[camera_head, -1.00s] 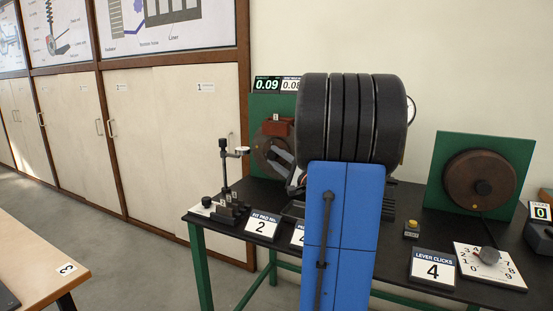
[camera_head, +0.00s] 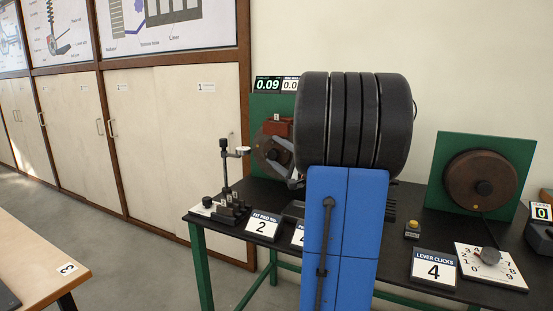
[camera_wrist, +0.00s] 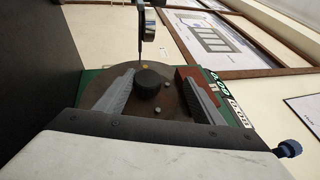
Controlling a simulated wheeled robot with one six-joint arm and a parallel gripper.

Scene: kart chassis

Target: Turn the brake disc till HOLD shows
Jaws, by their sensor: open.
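The brake disc (camera_wrist: 120,92), brown-grey on a green panel, faces the wrist camera with a dark round hub (camera_wrist: 149,82) at its middle. A reddish-brown block (camera_wrist: 190,78) sits at its right edge. In the head view the disc (camera_head: 264,154) is partly hidden behind my arm. My gripper (camera_wrist: 158,73) is open, its two grey fingers on either side of the hub, with gaps showing; I cannot tell whether they touch the disc. A display (camera_head: 268,85) above the panel reads 0.09; the display beside it is partly hidden. I see no HOLD text.
A gauge stand (camera_head: 226,165) is left of the disc; its dial (camera_wrist: 147,22) reaches close in the wrist view. A second brown disc (camera_head: 478,180) stands on a green panel at right. Signs and a number board (camera_head: 491,267) line the black table's front.

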